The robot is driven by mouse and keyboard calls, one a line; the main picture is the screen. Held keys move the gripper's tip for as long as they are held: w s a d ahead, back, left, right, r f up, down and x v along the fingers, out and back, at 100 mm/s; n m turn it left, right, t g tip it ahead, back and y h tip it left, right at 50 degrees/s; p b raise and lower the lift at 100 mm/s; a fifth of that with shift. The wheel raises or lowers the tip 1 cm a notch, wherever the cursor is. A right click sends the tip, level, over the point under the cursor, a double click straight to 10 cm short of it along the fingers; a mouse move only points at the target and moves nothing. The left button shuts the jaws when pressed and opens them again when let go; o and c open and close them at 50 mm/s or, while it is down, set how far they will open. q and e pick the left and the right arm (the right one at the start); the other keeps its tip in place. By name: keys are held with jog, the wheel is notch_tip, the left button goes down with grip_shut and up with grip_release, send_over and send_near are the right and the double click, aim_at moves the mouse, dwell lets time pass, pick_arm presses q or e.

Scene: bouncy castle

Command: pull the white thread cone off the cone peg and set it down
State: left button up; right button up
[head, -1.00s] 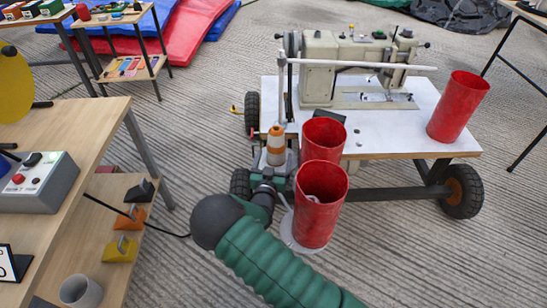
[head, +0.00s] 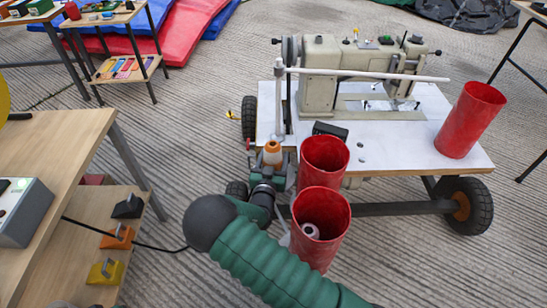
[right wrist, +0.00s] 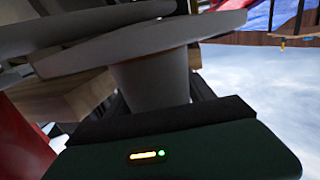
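I cannot pick out the white thread cone and its peg with certainty. A pale spool-like piece with a hole (head: 310,230) shows inside the front red tube (head: 333,215). An orange-topped piece with a white band (head: 272,153) stands at the cart's left edge. My right gripper (head: 264,188) is just below it, left of the red tubes, and its fingers are mostly hidden. In the right wrist view a grey tapered body (right wrist: 150,78) under a wide disc (right wrist: 140,36) stands just beyond a dark gripper part; contact is unclear. My left gripper is out of view.
A sewing machine (head: 350,70) sits on the white-topped wheeled cart (head: 400,150). More red tubes stand behind the front one (head: 323,160) and on the cart's right (head: 470,120). A wooden table (head: 60,150) with a lower shelf is at left.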

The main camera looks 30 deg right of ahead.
jog(key=shift+d, duration=0.1)
jog(key=c, duration=1.1)
jog(key=shift+r+p, duration=3.55)
jog(key=shift+r, duration=0.6)
jog(key=shift+c, duration=0.2)
jog(key=shift+r, duration=0.1)
jog(key=shift+r+p, duration=1.7)
jog(key=shift+r, duration=0.15)
